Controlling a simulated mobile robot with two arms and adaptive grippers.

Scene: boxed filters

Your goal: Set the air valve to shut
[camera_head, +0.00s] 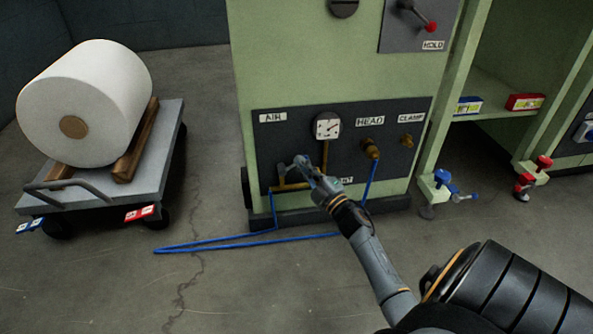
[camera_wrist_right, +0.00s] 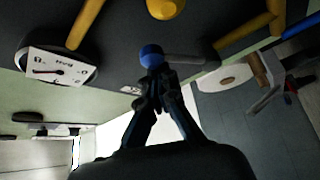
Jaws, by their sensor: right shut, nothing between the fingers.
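The air valve's lever, a grey bar (camera_wrist_right: 188,59) with a blue ball knob (camera_wrist_right: 151,54), shows in the right wrist view beside the brass pipes. My right gripper (camera_wrist_right: 155,78) is shut and empty, its fingertips at the blue knob, touching it or very close. In the head view my right gripper (camera_head: 303,166) is in front of the lower left of the dark panel (camera_head: 375,161), below the AIR label (camera_head: 272,118), and hides most of the valve. A brass pipe (camera_head: 292,186) shows beside it. The lever's exact setting cannot be read. My left gripper is not in view.
A round gauge (camera_head: 327,126) sits above and right of the gripper. Brass fittings (camera_head: 370,148) stick out further right. A blue hose (camera_head: 245,240) loops on the floor. A cart (camera_head: 60,197) with a white roll (camera_head: 85,100) stands left.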

